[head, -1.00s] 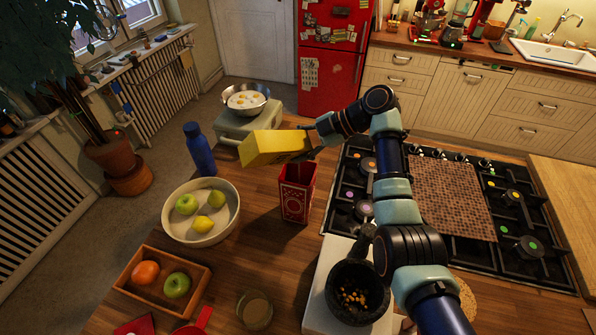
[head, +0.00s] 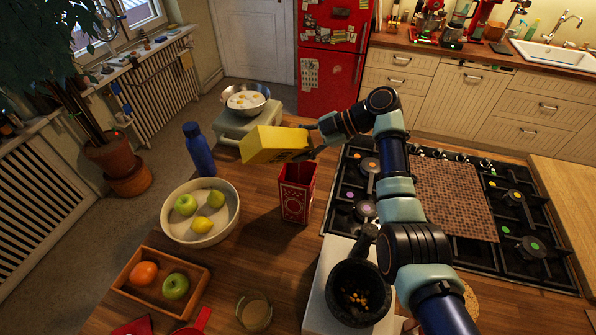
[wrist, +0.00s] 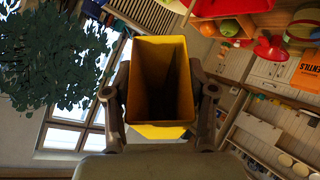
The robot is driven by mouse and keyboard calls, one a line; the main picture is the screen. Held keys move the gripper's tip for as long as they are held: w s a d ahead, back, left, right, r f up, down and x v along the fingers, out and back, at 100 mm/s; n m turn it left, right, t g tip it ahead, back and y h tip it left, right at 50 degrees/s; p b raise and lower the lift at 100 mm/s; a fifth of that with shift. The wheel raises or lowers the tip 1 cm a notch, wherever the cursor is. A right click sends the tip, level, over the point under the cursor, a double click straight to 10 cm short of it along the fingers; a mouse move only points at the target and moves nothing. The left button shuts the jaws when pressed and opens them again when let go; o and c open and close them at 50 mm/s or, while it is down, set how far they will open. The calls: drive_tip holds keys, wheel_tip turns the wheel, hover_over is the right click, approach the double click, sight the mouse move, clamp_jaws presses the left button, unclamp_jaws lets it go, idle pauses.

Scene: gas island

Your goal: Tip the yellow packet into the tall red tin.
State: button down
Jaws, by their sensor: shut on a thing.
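The yellow packet (head: 270,146) is held on its side, tilted, above and to the left of the tall red tin (head: 296,198). My gripper (head: 303,150) is shut on the packet, at its right end in the head view. In the wrist view a finger lies on each side of the yellow packet (wrist: 160,131). There I look into the packet's open end, and the inside is dark with no contents I can make out. The tin stands upright on the wooden counter, its mouth just below the packet's right end. The tin's inside is mostly hidden.
A white bowl (head: 168,222) of fruit, a blue bottle (head: 198,150) and a green-grey scale (head: 232,124) bearing a pan (head: 262,92) stand left of the tin. A dark mortar (head: 345,300) is in front, the gas hob (head: 345,200) to the right. A wooden tray (head: 135,280) sits front left.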

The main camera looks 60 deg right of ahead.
drive_tip(key=shift+s+d+f+t+y+b, duration=0.1)
drive_tip(key=shift+d+t+y+b, duration=0.15)
drive_tip(key=shift+b, duration=0.35)
idle(0.4)
